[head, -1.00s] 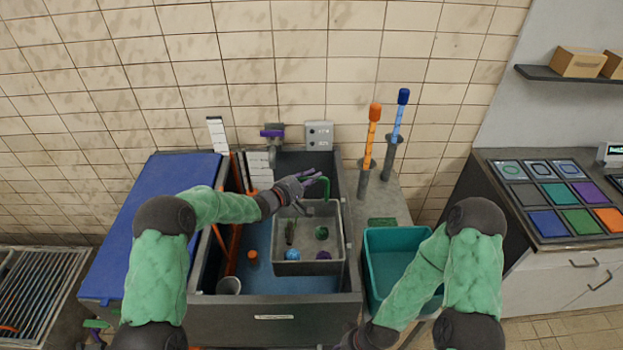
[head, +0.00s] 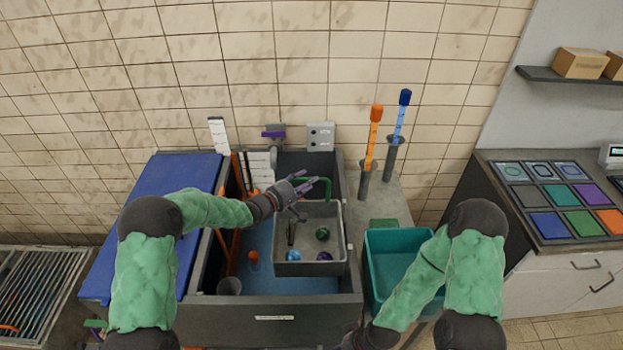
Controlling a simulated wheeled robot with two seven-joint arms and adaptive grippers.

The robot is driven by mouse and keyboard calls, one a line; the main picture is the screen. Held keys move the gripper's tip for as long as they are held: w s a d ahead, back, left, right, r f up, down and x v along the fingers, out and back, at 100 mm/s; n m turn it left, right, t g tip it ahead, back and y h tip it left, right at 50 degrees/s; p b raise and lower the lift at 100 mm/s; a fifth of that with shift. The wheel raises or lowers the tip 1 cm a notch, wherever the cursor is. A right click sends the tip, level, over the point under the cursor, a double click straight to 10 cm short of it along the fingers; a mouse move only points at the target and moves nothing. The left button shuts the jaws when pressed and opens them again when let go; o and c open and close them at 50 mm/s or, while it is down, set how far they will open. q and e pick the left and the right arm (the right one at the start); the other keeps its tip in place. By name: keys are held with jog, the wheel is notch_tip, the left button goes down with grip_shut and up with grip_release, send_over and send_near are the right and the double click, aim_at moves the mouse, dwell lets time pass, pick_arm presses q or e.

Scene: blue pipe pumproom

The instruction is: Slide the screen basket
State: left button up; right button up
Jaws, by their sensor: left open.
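The screen basket (head: 310,268) is a grey tray on the right side of the dark sink (head: 275,307), above its blue bottom. It has a green handle (head: 329,186) at its back edge. Inside lie a blue ball (head: 293,256), a purple ball (head: 325,256), a dark green round piece (head: 322,234) and a dark upright piece (head: 291,233). My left gripper (head: 312,185) is open above the basket's back left corner, close to the green handle; I cannot tell if they touch. My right gripper (head: 352,341) is at the bottom edge, mostly cut off.
A teal bin (head: 386,294) stands right of the sink. Orange (head: 372,135) and blue (head: 399,120) tubes stand in holders behind it. A blue cover (head: 140,225) lies left.

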pick_arm(q)
jog(key=v, duration=0.9)
jog(key=shift+w, duration=0.1)
